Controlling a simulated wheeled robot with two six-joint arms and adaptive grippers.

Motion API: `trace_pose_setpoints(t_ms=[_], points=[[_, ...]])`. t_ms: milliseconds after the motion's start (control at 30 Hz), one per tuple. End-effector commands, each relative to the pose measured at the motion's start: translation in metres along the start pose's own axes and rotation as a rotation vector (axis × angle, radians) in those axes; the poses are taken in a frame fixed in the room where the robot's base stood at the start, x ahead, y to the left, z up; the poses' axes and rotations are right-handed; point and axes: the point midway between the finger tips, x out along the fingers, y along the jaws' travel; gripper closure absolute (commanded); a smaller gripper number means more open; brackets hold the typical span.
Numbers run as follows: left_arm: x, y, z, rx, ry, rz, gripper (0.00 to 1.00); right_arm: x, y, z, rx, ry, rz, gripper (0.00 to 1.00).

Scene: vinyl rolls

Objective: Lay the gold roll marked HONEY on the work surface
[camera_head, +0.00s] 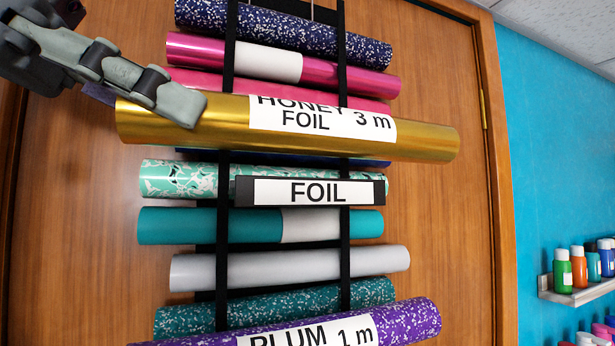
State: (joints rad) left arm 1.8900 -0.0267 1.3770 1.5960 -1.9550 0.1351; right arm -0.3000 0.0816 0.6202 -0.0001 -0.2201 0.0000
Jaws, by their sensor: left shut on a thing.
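The gold roll (425,142) carries a white label reading HONEY FOIL 3 m. It is held in front of the hanging rack, tilted slightly down to the right. My left gripper (180,104) comes in from the upper left and is shut on the roll near its left end. The finger behind the roll is mostly hidden. My right gripper is not in view. The work surface is not in view.
A rack with black straps (222,265) hangs on a wooden door (450,240) and holds several rolls. A purple roll (415,318) labelled PLUM 1 m is at the bottom. A FOIL sign (318,192) is mid-rack. Small bottles stand on a shelf (580,295) at right.

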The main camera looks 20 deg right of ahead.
Motion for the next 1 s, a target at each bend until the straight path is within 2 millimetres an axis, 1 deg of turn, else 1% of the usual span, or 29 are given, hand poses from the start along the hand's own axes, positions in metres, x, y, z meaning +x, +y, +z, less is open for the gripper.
trace_pose_setpoints(t_ms=[33,200,800,1000], points=[[0.001,0.005,0.001,0.003,0.001,-0.001,1.0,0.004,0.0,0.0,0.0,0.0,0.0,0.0],[0.001,0.021,0.001,0.003,0.001,0.0,1.0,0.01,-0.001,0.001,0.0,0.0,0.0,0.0],[0.001,0.077,0.001,0.002,0.002,-0.001,1.0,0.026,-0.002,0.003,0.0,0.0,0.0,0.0],[0.0,0.09,0.0,0.0,0.001,0.001,1.0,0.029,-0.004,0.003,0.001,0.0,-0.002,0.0]])
